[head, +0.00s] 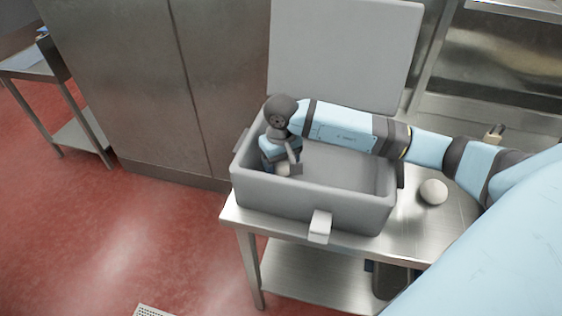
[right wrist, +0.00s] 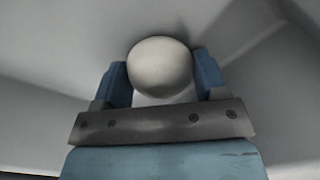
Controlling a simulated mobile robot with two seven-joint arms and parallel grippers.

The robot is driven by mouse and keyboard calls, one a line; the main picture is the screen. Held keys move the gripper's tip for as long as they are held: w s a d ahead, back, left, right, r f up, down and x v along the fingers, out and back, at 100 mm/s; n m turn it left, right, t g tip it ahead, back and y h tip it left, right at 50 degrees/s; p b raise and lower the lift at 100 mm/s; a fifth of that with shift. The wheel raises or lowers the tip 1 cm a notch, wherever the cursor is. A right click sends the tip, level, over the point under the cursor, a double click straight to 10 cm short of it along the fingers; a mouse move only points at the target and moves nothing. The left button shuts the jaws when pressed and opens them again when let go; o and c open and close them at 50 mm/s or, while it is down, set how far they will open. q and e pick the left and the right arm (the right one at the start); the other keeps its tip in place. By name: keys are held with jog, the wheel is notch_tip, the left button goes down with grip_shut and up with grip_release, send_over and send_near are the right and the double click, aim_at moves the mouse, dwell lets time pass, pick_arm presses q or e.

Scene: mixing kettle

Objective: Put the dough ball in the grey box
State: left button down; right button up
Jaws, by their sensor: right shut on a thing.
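The grey box (head: 310,205) stands open on a steel table, its lid (head: 345,50) raised at the back. My right gripper (head: 287,168) points down inside the box at its left end. It is shut on a pale dough ball (right wrist: 160,66), which sits between the two blue fingers in the right wrist view. In the head view the held ball (head: 283,169) is mostly hidden by the gripper. I cannot tell whether the ball touches the box floor. A second pale ball (head: 433,192) lies on the table right of the box. My left gripper is not in view.
The steel table (head: 415,225) has some bare top right of the box. The box's front latch (head: 320,226) hangs over the table's front edge. A steel cabinet (head: 150,85) stands behind on the left, and another table (head: 35,65) stands farther left.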

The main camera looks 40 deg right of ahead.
jog(key=shift+f+b, duration=0.25)
jog(key=shift+b, duration=0.1)
jog(key=o, duration=1)
jog(key=shift+r, duration=0.1)
jog(key=shift+c, duration=0.2)
jog(key=shift+r+p, duration=0.3)
jog(key=shift+p, duration=0.2)
notch_tip(320, 180, up, 11)
jog(key=shift+f+b, duration=0.2)
jog(key=shift+b, duration=0.6)
jog(key=shift+r, duration=0.6)
